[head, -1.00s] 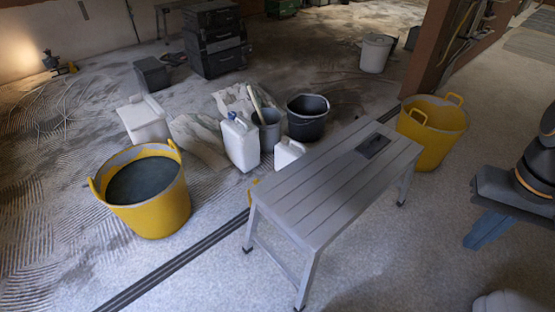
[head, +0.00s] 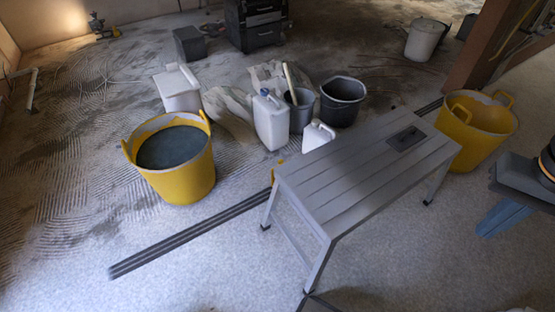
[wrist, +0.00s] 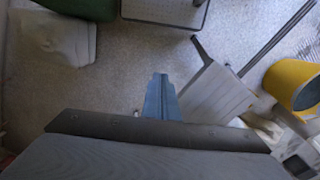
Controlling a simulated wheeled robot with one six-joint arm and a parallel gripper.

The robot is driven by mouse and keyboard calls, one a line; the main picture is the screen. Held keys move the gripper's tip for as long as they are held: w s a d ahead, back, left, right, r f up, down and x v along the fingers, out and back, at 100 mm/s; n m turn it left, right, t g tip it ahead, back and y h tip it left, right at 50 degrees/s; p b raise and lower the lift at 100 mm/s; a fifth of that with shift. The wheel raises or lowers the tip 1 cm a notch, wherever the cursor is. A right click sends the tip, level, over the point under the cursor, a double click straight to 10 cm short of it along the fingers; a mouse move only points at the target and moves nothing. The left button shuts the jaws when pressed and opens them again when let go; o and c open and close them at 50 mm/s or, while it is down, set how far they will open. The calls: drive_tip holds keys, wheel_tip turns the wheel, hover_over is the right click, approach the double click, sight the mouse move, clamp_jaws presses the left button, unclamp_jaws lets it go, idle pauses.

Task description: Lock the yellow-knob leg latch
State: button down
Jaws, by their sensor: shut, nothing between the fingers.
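The grey slatted folding bench (head: 350,178) stands upright on its legs in the head view, right of centre. A small yellow bit (head: 276,174) shows at the left end of its top; I cannot tell whether it is the latch knob or whether that latch is locked. My gripper (head: 482,232) is at the right edge, to the right of the bench and apart from it. Its blue fingers are shut and empty. In the wrist view the fingers (wrist: 160,80) point up the picture, with the bench (wrist: 216,96) to their right.
A yellow tub (head: 172,185) of grey mix stands left of the bench, another yellow tub (head: 470,150) by its far right end. A white canister (head: 270,122) and a black bucket (head: 342,103) stand behind it. The floor in front is mostly clear.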

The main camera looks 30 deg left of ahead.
drive_tip(key=w+a+f+n+g+y+b, duration=0.1)
drive_tip(key=w+a+f+n+y+b, duration=0.15)
drive_tip(key=w+a+f+b, duration=0.7)
drive_tip(key=w+a+f+n+y+b, duration=0.1)
drive_tip(key=w+a+f+n+b, duration=0.45)
drive_tip(key=w+a, duration=0.65)
drive_tip(key=w+a+f+n+y+b, duration=0.1)
drive_tip(key=w+a+f+n+b, duration=0.1)
drive_tip(key=a+f, duration=0.4)
drive_tip(key=w+a+f+n+g+y+b, duration=0.1)
drive_tip(key=w+a+f+b, duration=0.4)
drive_tip(key=a, duration=0.7)
drive_tip(key=w+a+f+n+g+y+b, duration=0.1)
drive_tip(key=w+a+f+n+y+b, duration=0.1)
drive_tip(key=a+f+b, duration=0.5)
drive_tip(key=shift+w+a+f+n, duration=0.3)
drive_tip(key=shift+w+a, duration=0.15)
drive_tip(key=shift+a, duration=0.25)
drive_tip(key=shift+w+a+f+n, duration=0.2)
drive_tip(key=shift+w+a+f, duration=0.15)
drive_tip(key=shift+a, duration=0.35)
drive_tip(key=shift+a+r, duration=0.1)
drive_tip(key=shift+a, duration=0.05)
